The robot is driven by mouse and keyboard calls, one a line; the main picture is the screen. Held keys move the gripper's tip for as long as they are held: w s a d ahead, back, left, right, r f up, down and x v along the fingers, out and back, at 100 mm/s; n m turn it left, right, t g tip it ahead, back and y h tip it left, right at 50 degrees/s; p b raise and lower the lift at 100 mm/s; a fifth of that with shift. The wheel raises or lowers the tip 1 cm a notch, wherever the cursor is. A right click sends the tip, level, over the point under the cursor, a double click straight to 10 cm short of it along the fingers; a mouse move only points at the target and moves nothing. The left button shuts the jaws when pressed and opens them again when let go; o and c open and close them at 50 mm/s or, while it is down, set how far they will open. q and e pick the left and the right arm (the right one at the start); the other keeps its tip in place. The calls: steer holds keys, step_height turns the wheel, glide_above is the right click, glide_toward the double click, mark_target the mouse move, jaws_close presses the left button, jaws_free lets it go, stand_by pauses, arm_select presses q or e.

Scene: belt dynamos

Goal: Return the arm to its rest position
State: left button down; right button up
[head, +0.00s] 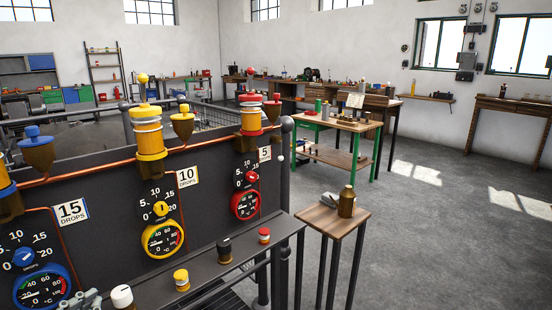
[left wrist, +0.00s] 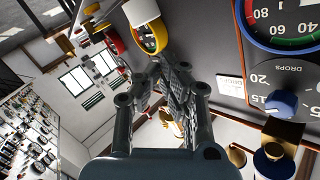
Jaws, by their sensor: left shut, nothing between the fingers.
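My left gripper (head: 82,299) shows at the bottom left of the head view, in front of the dark panel (head: 105,225). Only its grey finger parts are in frame; the rest of the arm is cut off. In the left wrist view its fingertips (left wrist: 170,68) meet with nothing between them. It is close to the blue-ringed gauge (head: 42,286) and a white-topped knob (head: 122,296). It holds nothing. My right gripper is not in either view.
The panel carries yellow (head: 162,238) and red (head: 245,204) gauges with oilers above. A ledge (head: 215,272) in front bears several small caps. A small wooden stand (head: 325,222) with a brass can (head: 346,201) stands to the right. The grey floor (head: 450,240) beyond is open.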

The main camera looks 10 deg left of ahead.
arm_select(q)
steer(key=s+d+f+n+g+b, duration=0.1)
steer(key=s+f+g+b, duration=0.15)
steer(key=s+f, duration=0.6)
steer(key=s+d+f+n+g+b, duration=0.1)
steer(key=s+d+f+g, duration=0.15)
steer(key=f, duration=1.05)
steer(key=s+d+f+g+b, duration=0.1)
steer(key=s+f+g+b, duration=0.15)
steer(key=s+f, duration=0.65)
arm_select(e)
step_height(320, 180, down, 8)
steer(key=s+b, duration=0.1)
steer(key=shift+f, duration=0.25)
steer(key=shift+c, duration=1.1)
arm_select(q)
steer(key=s+d+f+n+g, duration=0.1)
steer(key=s+f+g, duration=0.3)
steer(key=s, duration=0.6)
steer(key=s+d+f+n+g, duration=0.1)
steer(key=s+d+f+g, duration=0.2)
steer(key=s+f, duration=0.6)
steer(key=shift+s+d+f+g, duration=0.25)
steer(key=shift+s+g, duration=0.3)
steer(key=shift+s, duration=0.4)
